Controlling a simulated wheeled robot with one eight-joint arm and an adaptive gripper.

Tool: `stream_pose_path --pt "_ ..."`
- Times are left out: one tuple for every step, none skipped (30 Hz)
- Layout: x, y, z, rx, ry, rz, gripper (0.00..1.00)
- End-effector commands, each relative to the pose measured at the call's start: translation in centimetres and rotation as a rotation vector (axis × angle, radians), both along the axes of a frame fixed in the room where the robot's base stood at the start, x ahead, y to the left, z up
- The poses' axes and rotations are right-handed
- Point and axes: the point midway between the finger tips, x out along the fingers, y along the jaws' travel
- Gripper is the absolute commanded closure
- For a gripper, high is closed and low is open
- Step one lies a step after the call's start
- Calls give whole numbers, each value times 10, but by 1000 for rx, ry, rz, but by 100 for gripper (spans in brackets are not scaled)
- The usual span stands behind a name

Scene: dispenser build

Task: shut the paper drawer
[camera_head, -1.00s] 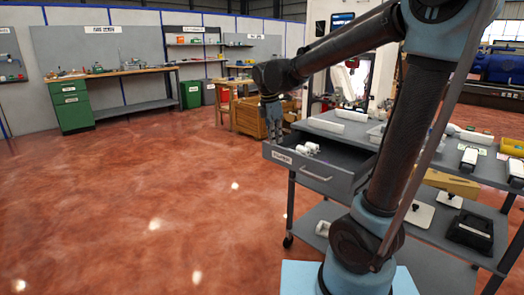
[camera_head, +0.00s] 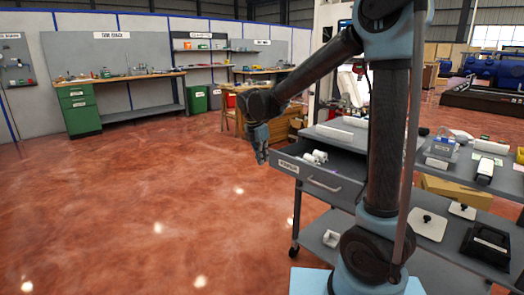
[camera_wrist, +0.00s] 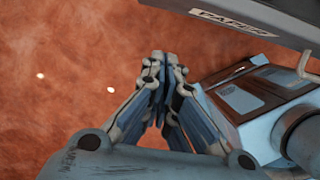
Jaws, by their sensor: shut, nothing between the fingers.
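The paper drawer (camera_head: 306,176) stands pulled out of the grey cart, with several white rolls (camera_head: 315,157) inside. Its front carries a label and a bar handle (camera_head: 324,186). In the wrist view the drawer front (camera_wrist: 285,25) crosses the upper right, with the label PAPER (camera_wrist: 235,22) readable and part of the handle at the right edge. My gripper (camera_head: 262,155) is beside the drawer front's left end. In the wrist view its fingers (camera_wrist: 160,62) are together and empty, below and left of the label, with floor showing between them and the drawer front.
The cart top (camera_head: 340,133) holds white parts and small devices; its lower shelf (camera_head: 333,220) holds more. A wooden bench (camera_head: 285,124) stands behind. A green cabinet (camera_head: 78,108) is at the far left wall. The red floor left of the cart is clear.

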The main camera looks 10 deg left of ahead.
Motion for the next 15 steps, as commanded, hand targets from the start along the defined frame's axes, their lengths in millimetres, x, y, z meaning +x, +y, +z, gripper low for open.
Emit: stream_pose_path --pt "2 -1 -9 0 0 -1 100" --pt "3 -2 -13 0 0 -2 100" --pt "4 -3 -20 0 0 -1 100" --pt "5 -4 -24 0 0 -1 100" --pt "8 -7 -25 0 0 -2 100" --pt "13 -11 -24 0 0 -3 100" --pt "17 -13 -23 0 0 -4 100" --pt "20 -16 -23 0 0 -4 100" --pt "23 -18 -23 0 0 -3 100" --pt "25 -20 -23 0 0 -2 100" --pt "28 -22 -23 0 0 -3 100" --pt "30 -24 -23 0 0 -3 100" --pt "32 -25 -23 0 0 -3 100" --pt "33 -26 -23 0 0 -2 100" --pt "34 -27 -23 0 0 -2 100"
